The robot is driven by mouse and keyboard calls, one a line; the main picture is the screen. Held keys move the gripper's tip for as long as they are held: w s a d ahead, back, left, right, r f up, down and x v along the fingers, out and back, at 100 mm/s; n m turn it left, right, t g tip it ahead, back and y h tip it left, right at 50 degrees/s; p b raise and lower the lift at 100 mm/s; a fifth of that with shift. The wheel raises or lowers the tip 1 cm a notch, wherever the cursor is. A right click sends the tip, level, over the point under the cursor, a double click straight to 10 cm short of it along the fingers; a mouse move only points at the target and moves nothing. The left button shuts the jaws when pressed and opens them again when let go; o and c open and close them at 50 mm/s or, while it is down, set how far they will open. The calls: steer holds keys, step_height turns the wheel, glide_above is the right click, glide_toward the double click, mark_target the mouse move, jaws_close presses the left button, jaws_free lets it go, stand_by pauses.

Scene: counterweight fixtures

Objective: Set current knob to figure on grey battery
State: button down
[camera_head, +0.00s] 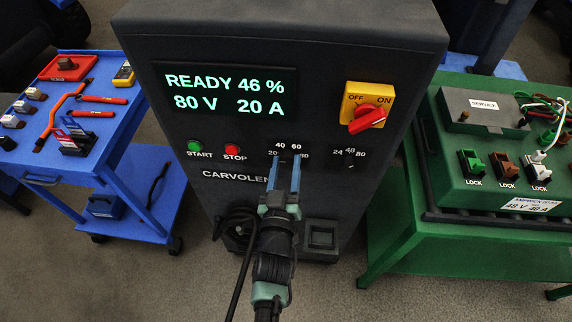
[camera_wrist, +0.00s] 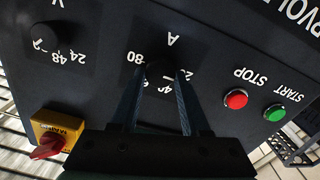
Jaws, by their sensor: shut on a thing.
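The current knob (camera_wrist: 160,71) is a dark round knob on the charger front, under an A mark in the wrist view. In the head view its scale reads 20, 40, 60, 80, and my gripper (camera_head: 285,166) hides most of it. My gripper (camera_wrist: 160,78) is shut on the knob, one finger on each side. The charger display (camera_head: 228,94) reads READY 46 %, 80 V, 20 A. At right, a grey box (camera_head: 480,108) marked SERVICE sits on a green housing. The white label (camera_head: 530,205) below reads 48 V and an ampere figure too small to read surely.
The voltage knob (camera_head: 350,164) is right of my gripper. A red switch (camera_head: 367,116) on a yellow plate is above it. Green start (camera_head: 195,146) and red stop (camera_head: 232,151) buttons are at left. A blue cart (camera_head: 125,150) with tools stands left, a green cart (camera_head: 425,250) right.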

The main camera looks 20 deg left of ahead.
steer(key=shift+m, duration=0.4)
steer(key=m+b, duration=0.2)
steer(key=m, duration=0.2)
steer(key=shift+d+f+m, duration=0.1)
steer(key=shift+f+m, duration=0.05)
steer(key=shift+m, duration=0.25)
steer(key=m+b, duration=0.1)
steer(key=m, duration=0.5)
steer(key=shift+d+b, duration=0.1)
steer(key=shift+b, duration=0.25)
steer(key=shift+c, duration=1.9)
jaws_free()
steer(key=b+v, duration=0.2)
steer(key=v, duration=1.1)
steer(key=shift+b, duration=0.4)
